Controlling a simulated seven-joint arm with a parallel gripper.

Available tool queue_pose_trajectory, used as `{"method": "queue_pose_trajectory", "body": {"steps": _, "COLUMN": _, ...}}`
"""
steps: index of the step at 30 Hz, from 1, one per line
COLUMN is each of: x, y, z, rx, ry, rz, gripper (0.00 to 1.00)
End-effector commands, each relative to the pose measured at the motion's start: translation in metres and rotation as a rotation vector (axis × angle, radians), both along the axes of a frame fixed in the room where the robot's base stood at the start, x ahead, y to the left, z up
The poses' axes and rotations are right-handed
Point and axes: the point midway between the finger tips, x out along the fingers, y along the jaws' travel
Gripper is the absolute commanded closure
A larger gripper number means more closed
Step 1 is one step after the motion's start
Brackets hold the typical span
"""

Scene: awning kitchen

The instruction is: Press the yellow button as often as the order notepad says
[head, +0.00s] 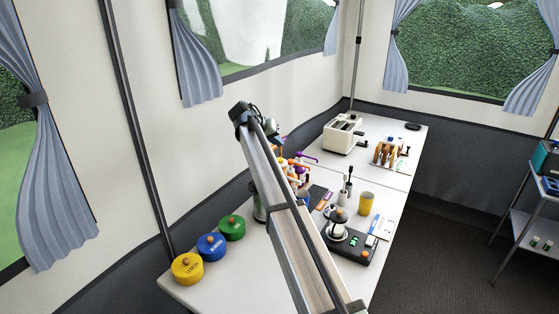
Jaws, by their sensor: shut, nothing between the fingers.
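Yellow (187,268), blue (211,247) and green (232,228) round lidded tins stand at the table's left end. A yellow cup (366,203) stands right of the arm. A cream toaster-like machine (343,134) and a wooden rack (387,152) stand at the far end.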

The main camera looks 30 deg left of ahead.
Motion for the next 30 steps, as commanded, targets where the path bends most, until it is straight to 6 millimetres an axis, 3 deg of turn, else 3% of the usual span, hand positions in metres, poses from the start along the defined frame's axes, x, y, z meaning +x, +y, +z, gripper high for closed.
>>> {"method": "queue_pose_trajectory", "body": {"steps": 10, "x": 0.0, "y": 0.0, "z": -0.034, "rx": 0.0, "ry": -0.001, "rz": 0.001, "gripper": 1.0}}
{"method": "queue_pose_trajectory", "body": {"steps": 30, "x": 0.0, "y": 0.0, "z": -0.037, "rx": 0.0, "ry": -0.001, "rz": 0.001, "gripper": 1.0}}
